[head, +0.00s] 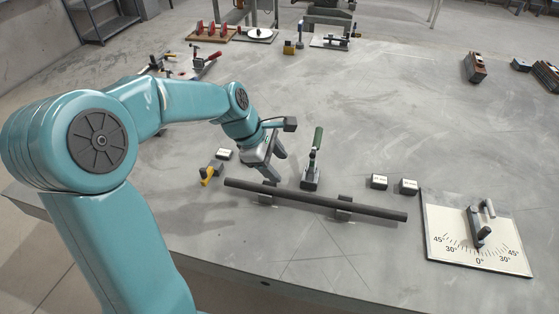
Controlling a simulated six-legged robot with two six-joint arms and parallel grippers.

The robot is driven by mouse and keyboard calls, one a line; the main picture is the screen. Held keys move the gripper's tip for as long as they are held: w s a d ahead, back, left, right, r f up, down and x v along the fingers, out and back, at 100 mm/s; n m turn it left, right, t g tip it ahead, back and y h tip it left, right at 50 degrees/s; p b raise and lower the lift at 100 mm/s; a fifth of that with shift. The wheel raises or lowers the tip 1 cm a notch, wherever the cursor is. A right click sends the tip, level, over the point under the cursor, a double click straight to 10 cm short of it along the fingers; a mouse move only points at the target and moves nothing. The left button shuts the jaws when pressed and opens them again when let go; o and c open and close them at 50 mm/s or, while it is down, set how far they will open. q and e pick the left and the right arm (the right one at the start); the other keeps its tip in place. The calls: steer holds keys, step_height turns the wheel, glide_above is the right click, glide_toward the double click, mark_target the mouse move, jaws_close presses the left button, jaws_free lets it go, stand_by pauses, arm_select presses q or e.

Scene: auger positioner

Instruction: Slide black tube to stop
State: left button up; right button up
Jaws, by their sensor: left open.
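The long black tube (310,199) lies across two small dark support blocks, running from left to lower right near the table's front. The supports show under it at the left (267,194) and at the right (343,213). My left gripper (278,168) is open and empty, just behind and above the left half of the tube, with its fingers pointing down. No contact with the tube is visible. A clamp with a green handle (313,160) stands behind the tube, right of the gripper. A small block with a yellow part (209,174), possibly the stop, sits beyond the tube's left end. My right gripper is out of view.
An angle-scale plate (450,235) with a dark pivoting piece lies right of the tube. Small labelled blocks stand behind the tube at the right (378,181) and left (223,154). Several tools line the back. The table's middle is clear.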

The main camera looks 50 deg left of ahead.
arm_select(q)
steer(key=b, duration=0.1)
glide_toward(284, 192)
steer(key=w+d+f, duration=0.4)
steer(key=f, duration=0.1)
steer(key=w+d+f, duration=0.2)
steer(key=f, duration=0.1)
steer(key=shift+w+d+f, duration=0.15)
steer(key=shift+d, duration=0.05)
jaws_close()
steer(key=shift+s+a+b, duration=0.35)
steer(key=shift+s+a, duration=0.1)
steer(key=shift+a, duration=0.3)
steer(key=shift+s+a+b, duration=0.35)
steer(key=shift+s+a, duration=0.1)
steer(key=shift+a, duration=0.25)
steer(key=shift+s+a+b, duration=0.35)
steer(key=shift+s+a, duration=0.1)
steer(key=shift+a, duration=0.3)
stand_by(0.4)
jaws_free()
